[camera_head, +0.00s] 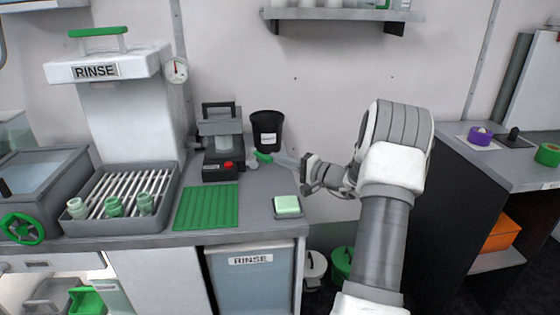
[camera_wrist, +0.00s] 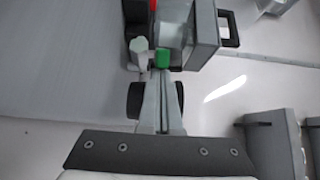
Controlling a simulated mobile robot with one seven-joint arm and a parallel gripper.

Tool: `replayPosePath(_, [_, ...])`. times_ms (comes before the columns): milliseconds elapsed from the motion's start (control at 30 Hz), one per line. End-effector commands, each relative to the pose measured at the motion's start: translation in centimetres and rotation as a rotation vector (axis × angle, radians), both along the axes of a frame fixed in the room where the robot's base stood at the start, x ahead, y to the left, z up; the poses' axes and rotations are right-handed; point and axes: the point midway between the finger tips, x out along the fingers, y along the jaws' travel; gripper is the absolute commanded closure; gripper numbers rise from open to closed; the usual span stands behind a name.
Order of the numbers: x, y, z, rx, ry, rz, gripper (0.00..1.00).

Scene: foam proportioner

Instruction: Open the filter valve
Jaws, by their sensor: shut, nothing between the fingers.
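The filter unit (camera_head: 222,142) stands on the grey counter, a grey and black block with a red knob and a clear-looking part. A small green valve handle (camera_head: 262,157) sticks out at its right side; it also shows in the wrist view (camera_wrist: 162,57). My gripper (camera_head: 275,159) reaches in from the right with its long pale fingers shut and empty. In the wrist view the fingertips (camera_wrist: 160,73) are right at the green handle. I cannot tell whether they touch it. The far side of the handle is hidden.
A black bin (camera_head: 267,131) stands just behind the handle. A green ribbed mat (camera_head: 207,206) and a pale green sponge on a dish (camera_head: 287,206) lie in front. A rack tray (camera_head: 122,192) with green-white fittings is at left. The counter between mat and sponge is clear.

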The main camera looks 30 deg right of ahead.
Motion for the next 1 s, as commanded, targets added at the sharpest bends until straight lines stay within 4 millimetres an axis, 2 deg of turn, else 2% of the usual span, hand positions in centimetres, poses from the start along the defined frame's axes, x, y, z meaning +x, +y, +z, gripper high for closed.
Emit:
replayPosePath(467, [-0.4,0.8,-0.2,0.000,0.000,0.001,1.00])
replayPosePath(1000, [-1.0,3.6,-0.3,-0.001,0.000,0.002,1.00])
